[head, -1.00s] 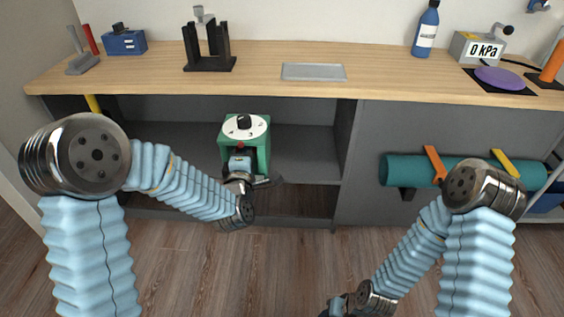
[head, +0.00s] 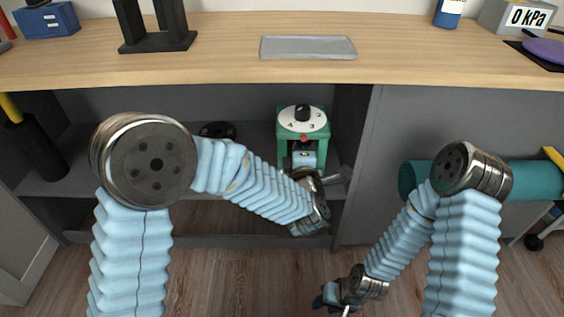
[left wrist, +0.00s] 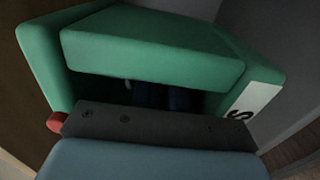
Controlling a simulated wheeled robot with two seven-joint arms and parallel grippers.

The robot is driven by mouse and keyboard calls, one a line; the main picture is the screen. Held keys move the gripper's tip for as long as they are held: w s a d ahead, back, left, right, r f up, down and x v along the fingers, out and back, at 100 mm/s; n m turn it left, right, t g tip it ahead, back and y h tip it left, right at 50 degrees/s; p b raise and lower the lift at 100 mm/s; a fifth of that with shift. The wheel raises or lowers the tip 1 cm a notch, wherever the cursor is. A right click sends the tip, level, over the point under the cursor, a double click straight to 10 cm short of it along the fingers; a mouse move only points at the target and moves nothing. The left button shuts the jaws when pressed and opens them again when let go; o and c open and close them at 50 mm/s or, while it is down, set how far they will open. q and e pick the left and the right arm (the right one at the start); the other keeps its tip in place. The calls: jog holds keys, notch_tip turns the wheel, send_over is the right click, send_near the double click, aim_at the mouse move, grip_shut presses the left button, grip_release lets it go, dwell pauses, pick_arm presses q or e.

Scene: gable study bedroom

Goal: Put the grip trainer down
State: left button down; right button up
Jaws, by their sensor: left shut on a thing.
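The grip trainer (head: 288,152) is a green block-shaped device with a white numbered dial and a black knob on top. My left gripper (head: 305,160) is shut on it and holds it upright in front of the open shelf compartment. The left wrist view shows the green body (left wrist: 150,45) filling most of the picture, with the dark jaw edge against it. Whether its underside touches the shelf is hidden. My right gripper (head: 338,298) hangs low over the floor, holding nothing visible; its jaw opening is too small to tell.
The wooden desktop (head: 210,70) runs above the open grey shelf (head: 255,142), with a grey tray (head: 308,48) and a black stand (head: 158,40) on it. A round black object (head: 217,130) lies on the shelf. A teal roll (head: 530,180) is at the right.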

pick_arm(q)
jog(key=w+a+f, duration=0.2)
jog(key=w+f, duration=0.1)
jog(key=w+a+f+b, duration=0.1)
jog(key=f, duration=0.1)
jog(key=shift+w+a, duration=0.15)
jog(key=shift+a, duration=0.1)
jog(key=f, duration=0.3)
jog(key=w+a+f+b, duration=0.1)
jog(key=f, duration=0.1)
jog(key=c, duration=1.1)
grip_release()
jog(key=shift+f, duration=0.1)
jog(key=shift+s, duration=0.1)
jog(key=s, duration=1.1)
jog(key=shift+s, duration=0.4)
